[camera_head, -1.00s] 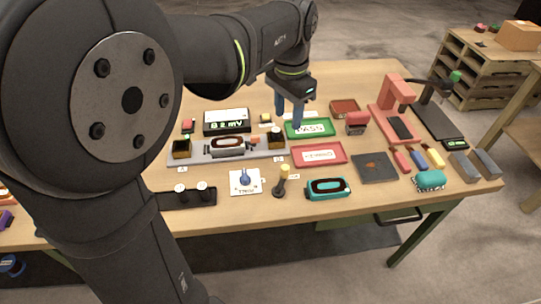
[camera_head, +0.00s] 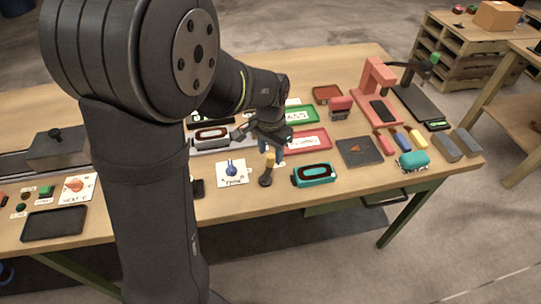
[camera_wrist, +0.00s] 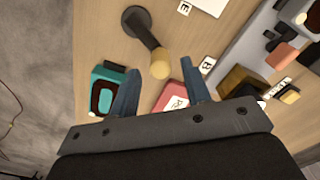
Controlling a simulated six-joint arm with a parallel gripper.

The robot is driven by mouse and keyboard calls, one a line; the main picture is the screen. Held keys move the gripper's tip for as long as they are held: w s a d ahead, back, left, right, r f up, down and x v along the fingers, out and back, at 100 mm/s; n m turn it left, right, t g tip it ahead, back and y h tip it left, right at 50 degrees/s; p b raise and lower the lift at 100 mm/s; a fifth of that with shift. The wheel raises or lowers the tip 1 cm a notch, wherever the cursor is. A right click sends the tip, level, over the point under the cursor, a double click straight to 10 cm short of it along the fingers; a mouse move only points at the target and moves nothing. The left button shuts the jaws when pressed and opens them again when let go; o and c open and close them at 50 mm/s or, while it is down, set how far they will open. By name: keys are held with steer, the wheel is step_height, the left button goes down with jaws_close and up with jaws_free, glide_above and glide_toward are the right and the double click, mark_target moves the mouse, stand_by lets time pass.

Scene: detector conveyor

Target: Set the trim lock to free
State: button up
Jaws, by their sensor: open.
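My gripper (camera_head: 276,155) is open and empty, just above the lever. In the wrist view the fingers (camera_wrist: 160,80) point toward the knob.
A red tray (camera_head: 305,141) and a green tray (camera_head: 300,115) lie behind. A grey pad (camera_head: 359,151) lies to the right. Small lettered tags (camera_wrist: 207,64) sit near the lever.

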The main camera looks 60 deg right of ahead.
mark_target(268, 168)
steer(key=shift+f, duration=1.3)
jaws_close()
